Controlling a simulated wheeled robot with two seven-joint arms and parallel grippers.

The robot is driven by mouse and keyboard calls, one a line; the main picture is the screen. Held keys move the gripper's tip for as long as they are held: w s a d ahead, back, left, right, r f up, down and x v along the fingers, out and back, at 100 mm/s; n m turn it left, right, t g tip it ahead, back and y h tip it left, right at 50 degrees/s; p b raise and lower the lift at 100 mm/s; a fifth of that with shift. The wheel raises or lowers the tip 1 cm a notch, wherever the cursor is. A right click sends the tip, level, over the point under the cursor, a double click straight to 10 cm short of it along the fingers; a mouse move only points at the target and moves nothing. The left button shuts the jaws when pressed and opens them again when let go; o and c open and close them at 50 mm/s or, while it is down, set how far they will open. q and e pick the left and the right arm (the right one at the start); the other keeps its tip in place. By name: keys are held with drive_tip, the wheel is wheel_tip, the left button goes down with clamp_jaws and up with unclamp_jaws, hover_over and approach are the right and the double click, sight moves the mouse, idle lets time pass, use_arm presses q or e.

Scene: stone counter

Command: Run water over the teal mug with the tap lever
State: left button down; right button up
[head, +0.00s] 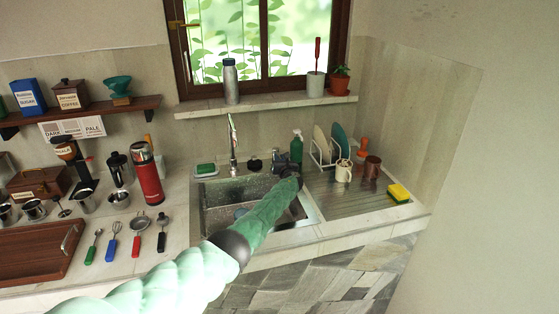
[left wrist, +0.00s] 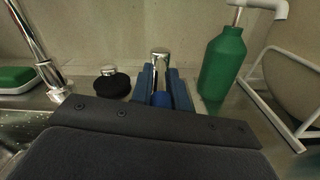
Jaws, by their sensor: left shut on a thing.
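The chrome tap (head: 233,145) rises behind the sink; its lower part shows at the left of the left wrist view (left wrist: 38,45). My left gripper (head: 284,164) reaches over the sink to its back edge. In the left wrist view its blue fingers (left wrist: 161,88) are shut on the tap lever (left wrist: 160,57), a chrome-tipped post with a blue part low between them. A small bluish round thing (head: 240,212) lies in the sink; it may be the teal mug, but it is too small to tell. I cannot make out a water stream. My right gripper is not in view.
A green bottle (left wrist: 222,65) stands close right of the lever, beside a white dish rack (left wrist: 272,100). A black round piece with a chrome top (left wrist: 112,84) is close left. Cream (head: 343,171) and brown (head: 371,168) mugs and a sponge (head: 399,193) are on the drainboard.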

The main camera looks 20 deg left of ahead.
use_arm(q)
drive_tip(key=c, duration=1.4)
unclamp_jaws()
drive_tip(key=shift+w+d, duration=0.1)
drive_tip(key=shift+d, duration=0.05)
drive_tip(key=shift+c, duration=0.2)
